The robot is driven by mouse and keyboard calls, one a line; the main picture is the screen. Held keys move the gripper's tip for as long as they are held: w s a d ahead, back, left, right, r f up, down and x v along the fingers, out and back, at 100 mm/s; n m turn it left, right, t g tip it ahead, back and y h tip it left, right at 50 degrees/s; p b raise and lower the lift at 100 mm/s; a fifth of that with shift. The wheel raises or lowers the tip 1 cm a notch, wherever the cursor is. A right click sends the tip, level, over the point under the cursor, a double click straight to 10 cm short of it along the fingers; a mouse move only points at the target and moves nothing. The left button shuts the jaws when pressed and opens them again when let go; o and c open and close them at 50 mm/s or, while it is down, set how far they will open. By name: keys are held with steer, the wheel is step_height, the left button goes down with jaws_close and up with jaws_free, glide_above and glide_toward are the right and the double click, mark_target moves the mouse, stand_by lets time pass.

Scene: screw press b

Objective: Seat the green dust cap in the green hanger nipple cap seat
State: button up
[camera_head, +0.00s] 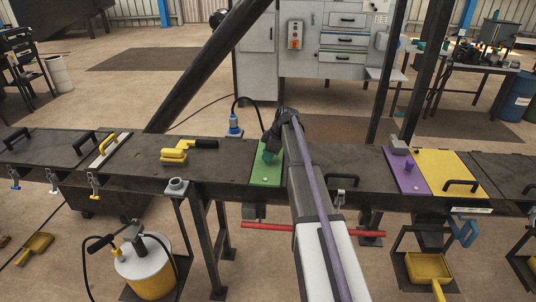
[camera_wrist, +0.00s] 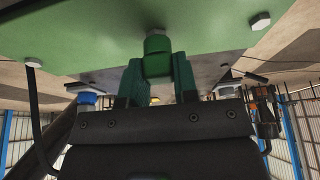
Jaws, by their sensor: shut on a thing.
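My gripper (camera_wrist: 158,66) is shut on a green dust cap (camera_wrist: 157,64), which sits between its two dark green fingers in the wrist view. A green fitting, apparently the hanger nipple cap seat (camera_wrist: 156,43), lies right against the cap in that view, by the green plate (camera_wrist: 90,35). I cannot tell whether the two touch or how deep the cap sits. In the head view my gripper (camera_head: 271,144) is at the green plate (camera_head: 266,174) on the dark bench, where a small green part shows beneath it. My arm hides the plate's right side.
A purple plate (camera_head: 408,178) and a yellow plate (camera_head: 452,172) lie to the right on the bench. A blue-capped fitting (camera_head: 235,127) with a black hose stands behind the bench. A red bar (camera_head: 265,227) runs below its front edge.

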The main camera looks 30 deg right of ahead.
steer(key=o, duration=1)
steer(key=shift+r, duration=0.15)
steer(key=p+v, duration=1)
steer(key=shift+s+d+r, duration=0.15)
steer(key=shift+d+r, duration=0.05)
